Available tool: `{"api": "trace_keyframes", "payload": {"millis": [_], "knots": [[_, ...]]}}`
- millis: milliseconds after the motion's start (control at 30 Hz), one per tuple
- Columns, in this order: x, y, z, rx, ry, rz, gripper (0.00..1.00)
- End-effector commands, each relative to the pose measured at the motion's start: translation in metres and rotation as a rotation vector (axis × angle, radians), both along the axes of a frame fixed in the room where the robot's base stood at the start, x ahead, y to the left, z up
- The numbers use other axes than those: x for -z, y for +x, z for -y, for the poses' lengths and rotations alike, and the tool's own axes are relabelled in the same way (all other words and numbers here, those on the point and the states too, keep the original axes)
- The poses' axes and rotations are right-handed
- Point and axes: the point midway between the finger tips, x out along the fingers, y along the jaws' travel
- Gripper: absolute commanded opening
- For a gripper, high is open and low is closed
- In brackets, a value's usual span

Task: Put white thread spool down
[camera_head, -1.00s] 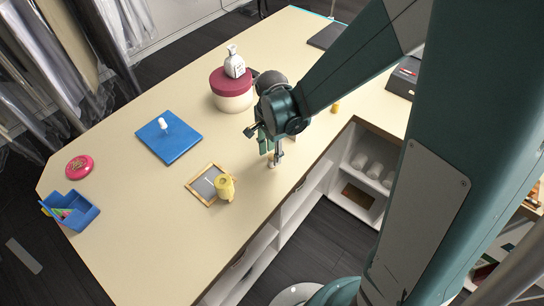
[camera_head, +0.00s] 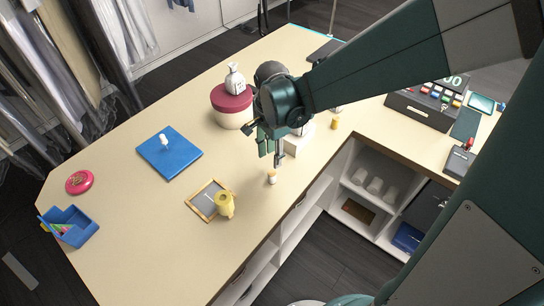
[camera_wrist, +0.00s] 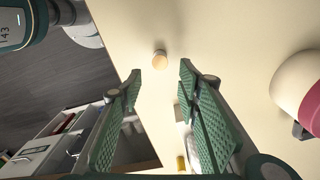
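The white thread spool (camera_head: 272,177), small with a tan top, stands upright on the table near its inner edge. In the wrist view its round tan end (camera_wrist: 159,58) shows just beyond the fingertips. My gripper (camera_head: 272,154) is above and slightly behind it, apart from it. In the wrist view my gripper (camera_wrist: 160,72) has its two green fingers spread with nothing between them.
A framed slate (camera_head: 203,198) with a yellow cup-like object (camera_head: 225,205) lies left of the spool. A white box (camera_head: 298,142), a small yellow item (camera_head: 336,123) and a round red-lidded box (camera_head: 232,106) stand behind. Open shelves (camera_head: 376,190) lie below the edge.

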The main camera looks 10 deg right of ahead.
Motion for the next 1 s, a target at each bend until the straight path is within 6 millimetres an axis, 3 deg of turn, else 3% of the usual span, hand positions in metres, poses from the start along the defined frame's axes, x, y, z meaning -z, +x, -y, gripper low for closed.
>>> {"api": "trace_keyframes", "payload": {"millis": [733, 1000], "knots": [[-0.001, 0.000, 0.001, -0.002, 0.000, 0.001, 0.34], [-0.015, -0.005, 0.010, -0.053, 0.007, 0.030, 0.34]]}}
